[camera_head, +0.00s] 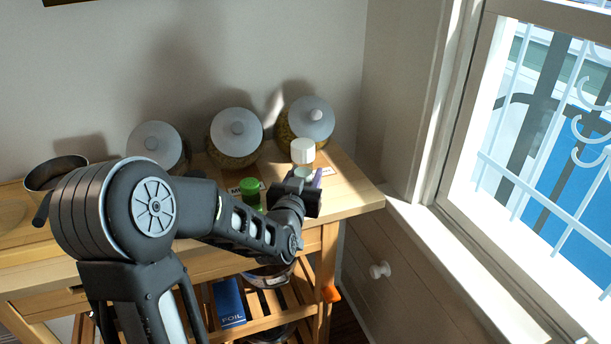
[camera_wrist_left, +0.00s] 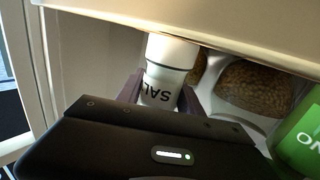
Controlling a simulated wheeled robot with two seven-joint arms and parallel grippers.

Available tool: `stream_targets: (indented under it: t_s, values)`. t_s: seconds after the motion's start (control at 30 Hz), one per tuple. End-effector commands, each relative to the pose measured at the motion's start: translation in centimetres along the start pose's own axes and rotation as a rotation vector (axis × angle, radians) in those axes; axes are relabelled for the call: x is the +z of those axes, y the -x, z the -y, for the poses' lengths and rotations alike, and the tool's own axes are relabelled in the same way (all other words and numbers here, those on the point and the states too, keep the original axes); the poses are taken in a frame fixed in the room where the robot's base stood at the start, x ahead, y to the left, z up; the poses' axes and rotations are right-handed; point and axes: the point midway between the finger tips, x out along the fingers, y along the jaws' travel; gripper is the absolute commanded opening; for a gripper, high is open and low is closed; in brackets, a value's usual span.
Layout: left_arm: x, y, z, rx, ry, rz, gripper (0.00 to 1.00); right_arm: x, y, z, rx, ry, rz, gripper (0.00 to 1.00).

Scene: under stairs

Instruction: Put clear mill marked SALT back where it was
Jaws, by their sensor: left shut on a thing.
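The clear mill (camera_head: 303,172) with a white cap stands near the right end of the wooden table top (camera_head: 352,196). In the left wrist view the mill (camera_wrist_left: 162,92) shows dark letters reading "SAL", partly cut off by the fingers. My left gripper (camera_head: 306,184) is shut around its lower body. The mill looks about upright. Its base is hidden by the gripper, so I cannot tell whether it touches the table. My right gripper is not in view.
A green-capped container (camera_head: 250,190) stands just left of my left gripper, by a white label. Three lidded jars (camera_head: 155,143) (camera_head: 234,140) (camera_head: 305,122) stand behind. A metal pan (camera_head: 57,172) is at the far left. The window wall (camera_head: 420,215) bounds the right.

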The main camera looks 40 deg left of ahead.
Motion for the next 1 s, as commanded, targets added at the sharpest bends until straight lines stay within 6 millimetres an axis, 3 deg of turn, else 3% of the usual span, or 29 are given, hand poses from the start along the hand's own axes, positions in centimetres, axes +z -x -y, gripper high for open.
stream_targets:
  t_s: [0.4,0.43,0.7,1.0]
  values:
    - [0.38,-0.05,0.0,0.0,0.0,-0.004,0.0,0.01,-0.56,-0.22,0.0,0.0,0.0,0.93]
    - [0.33,-0.03,0.0,0.0,0.0,-0.002,0.45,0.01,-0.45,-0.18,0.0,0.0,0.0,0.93]
    - [0.27,-0.02,0.0,0.0,0.0,-0.002,0.65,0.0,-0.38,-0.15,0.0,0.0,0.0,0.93]
    - [0.07,-0.01,0.0,0.0,0.0,-0.002,0.65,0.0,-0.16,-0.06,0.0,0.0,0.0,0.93]
